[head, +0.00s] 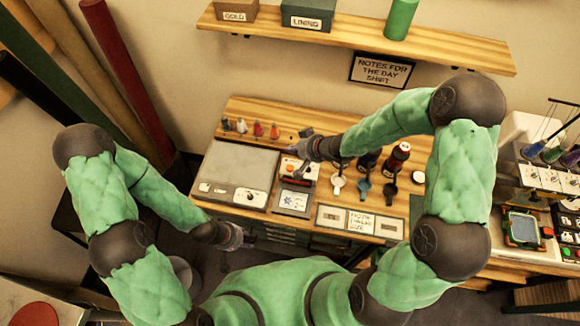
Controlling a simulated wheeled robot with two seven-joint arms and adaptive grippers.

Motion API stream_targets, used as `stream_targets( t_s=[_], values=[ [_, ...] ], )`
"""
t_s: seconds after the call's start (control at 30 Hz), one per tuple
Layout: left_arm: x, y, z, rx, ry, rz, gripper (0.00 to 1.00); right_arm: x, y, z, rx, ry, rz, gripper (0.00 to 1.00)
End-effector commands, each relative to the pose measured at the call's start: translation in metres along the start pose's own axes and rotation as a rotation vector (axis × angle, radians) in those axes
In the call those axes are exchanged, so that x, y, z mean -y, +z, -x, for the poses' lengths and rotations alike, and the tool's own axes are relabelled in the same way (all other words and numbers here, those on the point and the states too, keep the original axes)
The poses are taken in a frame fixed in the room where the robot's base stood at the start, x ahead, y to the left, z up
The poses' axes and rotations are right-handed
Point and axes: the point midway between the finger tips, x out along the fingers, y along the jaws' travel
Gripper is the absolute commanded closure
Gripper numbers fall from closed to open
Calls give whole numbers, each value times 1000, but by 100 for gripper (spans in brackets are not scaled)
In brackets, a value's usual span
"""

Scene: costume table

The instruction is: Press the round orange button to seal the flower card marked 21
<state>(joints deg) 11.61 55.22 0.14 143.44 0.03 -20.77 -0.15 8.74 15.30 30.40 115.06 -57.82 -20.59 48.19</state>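A small sealing device (287,171) with a red-orange part on top stands on the wooden workbench, and I cannot make out the button clearly.
Dark bottles (368,160) and scoops are to the right. A shelf (440,48) overhangs the back.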

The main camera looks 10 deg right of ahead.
Motion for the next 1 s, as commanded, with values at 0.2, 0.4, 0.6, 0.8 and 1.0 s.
stream_targets(
  t_s=[0.2, 0.4, 0.6, 0.8, 1.0],
  values=[
    [6, -1, -16, 0, 0, 0, 60, -7, 7, -10, 0, 0, 0, 100],
    [13, -2, -36, 0, 0, 0, 60, -16, 17, -23, 0, 0, 1, 100],
    [20, -2, -57, 0, 0, 0, 60, -26, 26, -36, 0, 0, 0, 100],
    [27, -3, -75, 0, 0, 0, 60, -36, 36, -49, 1, 0, -1, 100],
    [30, -3, -84, 0, 0, 0, 60, -43, 43, -59, 1, 0, 0, 100]
  ],
)
